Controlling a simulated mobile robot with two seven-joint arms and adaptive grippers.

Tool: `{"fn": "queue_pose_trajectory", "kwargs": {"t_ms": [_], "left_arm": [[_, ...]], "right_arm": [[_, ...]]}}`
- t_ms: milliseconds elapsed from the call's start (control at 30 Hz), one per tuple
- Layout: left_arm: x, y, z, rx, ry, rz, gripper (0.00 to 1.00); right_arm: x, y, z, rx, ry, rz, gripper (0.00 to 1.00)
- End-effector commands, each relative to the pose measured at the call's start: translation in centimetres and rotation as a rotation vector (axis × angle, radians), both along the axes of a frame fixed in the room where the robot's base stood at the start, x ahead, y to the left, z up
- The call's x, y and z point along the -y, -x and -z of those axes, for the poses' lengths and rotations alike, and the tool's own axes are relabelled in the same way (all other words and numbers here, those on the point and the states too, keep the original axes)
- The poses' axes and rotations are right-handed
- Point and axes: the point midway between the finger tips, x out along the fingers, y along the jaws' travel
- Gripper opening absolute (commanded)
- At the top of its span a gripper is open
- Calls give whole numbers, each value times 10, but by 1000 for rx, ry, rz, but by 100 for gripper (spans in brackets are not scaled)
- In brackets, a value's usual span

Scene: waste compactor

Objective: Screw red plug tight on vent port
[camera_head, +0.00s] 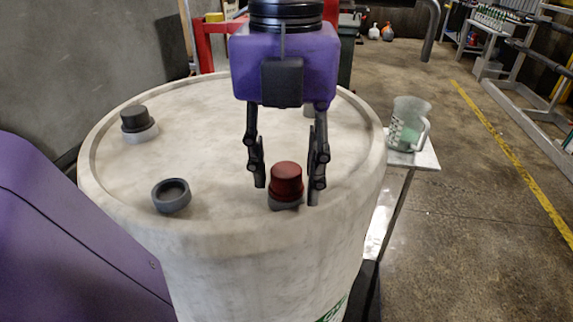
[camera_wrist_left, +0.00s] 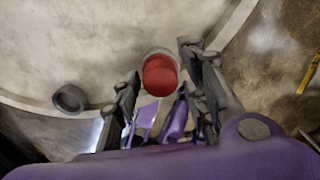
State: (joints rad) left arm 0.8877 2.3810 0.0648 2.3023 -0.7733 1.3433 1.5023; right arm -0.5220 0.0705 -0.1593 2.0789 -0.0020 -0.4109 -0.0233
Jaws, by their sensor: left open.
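The red plug (camera_head: 286,180) sits upright on the grey vent port (camera_head: 285,205) near the front edge of the white drum's top. In the left wrist view the red plug (camera_wrist_left: 160,76) covers most of the grey port (camera_wrist_left: 157,52) beneath it. My left gripper (camera_head: 287,190) points down with its two fingers on either side of the plug. The gripper (camera_wrist_left: 160,64) is open, with a visible gap between the left finger and the plug. Whether the right finger touches the plug is hard to tell. My right gripper is not in view.
The drum (camera_head: 240,245) has a raised rim. An open grey port (camera_head: 171,195) is to the left, and a black-capped port (camera_head: 137,122) is farther back. A clear jug (camera_head: 407,124) stands on a small side table (camera_head: 425,157) at right.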

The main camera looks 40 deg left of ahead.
Motion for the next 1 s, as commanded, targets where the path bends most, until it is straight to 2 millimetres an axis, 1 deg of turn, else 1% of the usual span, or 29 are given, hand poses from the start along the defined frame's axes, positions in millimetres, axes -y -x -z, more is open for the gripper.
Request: {"fn": "queue_pose_trajectory", "kwargs": {"t_ms": [33, 100, 267, 433, 500, 600, 767, 867, 1000], "left_arm": [[-1, 0, 1, 0, -4, -73, 40], [-1, 0, 1, 0, -4, -163, 40], [-1, 0, 1, 0, -4, -287, 40], [-1, 0, 1, 2, -5, -574, 40], [0, 0, 1, -2, 1, -634, 40], [0, 0, 0, -1, 1, -676, 40], [0, 0, 0, -2, 0, -677, 40], [0, 0, 0, -2, 0, -676, 30], [0, 0, 0, -1, 1, -675, 11]], "right_arm": [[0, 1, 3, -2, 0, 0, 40], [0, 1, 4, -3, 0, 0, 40], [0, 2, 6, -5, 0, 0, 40], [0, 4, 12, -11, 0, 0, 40], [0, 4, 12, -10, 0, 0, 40], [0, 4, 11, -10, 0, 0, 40], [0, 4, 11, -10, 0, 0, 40], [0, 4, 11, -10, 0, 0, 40], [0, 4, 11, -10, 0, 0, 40]]}}
